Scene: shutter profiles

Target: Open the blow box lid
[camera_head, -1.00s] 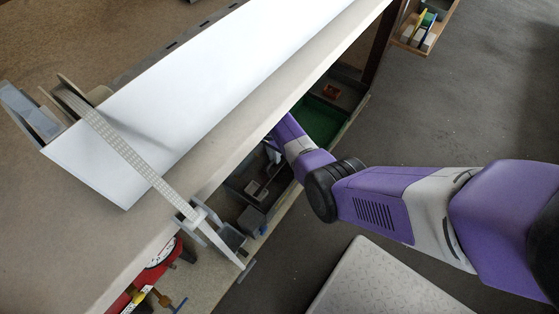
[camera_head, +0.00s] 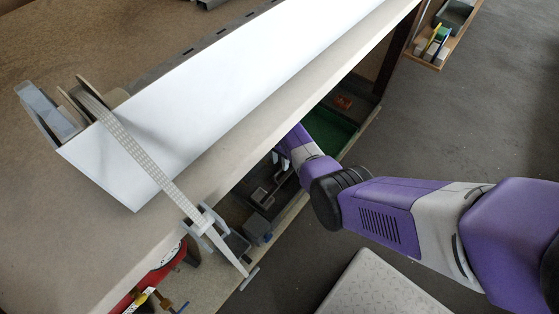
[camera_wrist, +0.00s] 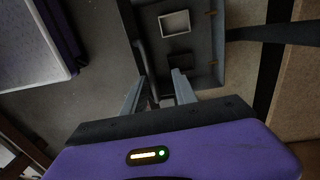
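The box, probably the blow box, is a dark grey shallow case (camera_wrist: 200,42) at the top middle of the wrist view. A light square frame (camera_wrist: 175,23), a dark square and small orange-brown fittings show on it. I cannot tell which part is the lid. My gripper (camera_wrist: 159,92) has its two fingers apart at the box's near edge. A dark bar (camera_wrist: 147,72) shows between or just beyond the fingertips; contact cannot be made out. In the head view a dark grey box (camera_head: 267,188) shows under the table, and my gripper is hidden there.
The tabletop (camera_head: 60,230) with a long white sheet (camera_head: 190,110) overhangs the lower shelf. A strap (camera_head: 150,165) hangs over its edge. A green bin (camera_head: 330,130) is beside the box. A wooden tray (camera_head: 432,50) is at upper right.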

